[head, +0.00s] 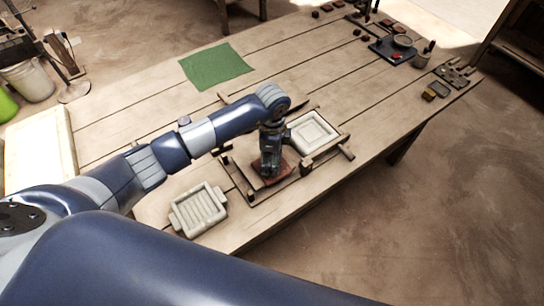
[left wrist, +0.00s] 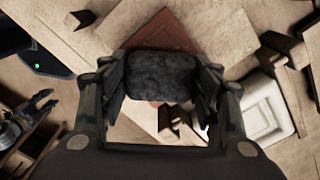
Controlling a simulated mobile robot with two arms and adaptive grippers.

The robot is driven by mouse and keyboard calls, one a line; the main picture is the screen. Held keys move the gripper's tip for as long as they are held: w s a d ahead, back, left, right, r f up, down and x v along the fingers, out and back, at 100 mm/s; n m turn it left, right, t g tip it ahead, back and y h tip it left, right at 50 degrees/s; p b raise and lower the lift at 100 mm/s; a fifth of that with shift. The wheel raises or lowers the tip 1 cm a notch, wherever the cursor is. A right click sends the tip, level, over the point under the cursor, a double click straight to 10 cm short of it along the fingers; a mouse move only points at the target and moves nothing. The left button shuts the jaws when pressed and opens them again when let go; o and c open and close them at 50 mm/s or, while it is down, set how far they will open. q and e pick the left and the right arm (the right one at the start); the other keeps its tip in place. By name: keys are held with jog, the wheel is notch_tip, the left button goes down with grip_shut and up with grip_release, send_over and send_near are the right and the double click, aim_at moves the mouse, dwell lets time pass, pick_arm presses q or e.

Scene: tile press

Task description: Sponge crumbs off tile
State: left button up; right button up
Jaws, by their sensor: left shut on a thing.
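My left gripper (head: 268,172) points down over a reddish-brown tile (head: 287,166) lying in a wooden frame on the table. In the left wrist view the gripper (left wrist: 162,88) is shut on a dark grey, rough sponge (left wrist: 160,68). The sponge covers the middle of the tile (left wrist: 168,32), whose corner shows beyond it. I cannot tell whether sponge and tile touch, and I can make out no crumbs. My right gripper (left wrist: 45,103) shows at the left of the left wrist view, empty, its fingers apart. It is not in the head view.
A pale square mould (head: 313,132) sits right of the frame, and a ribbed pale tray (head: 198,208) sits front left. A green cloth (head: 215,67) lies at the back. A dark tray (head: 392,50) and small blocks lie far right. The middle right tabletop is clear.

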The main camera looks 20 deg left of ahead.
pick_arm(q)
jog(key=shift+f+b, duration=0.35)
jog(key=shift+f, duration=0.3)
jog(key=shift+w, duration=0.15)
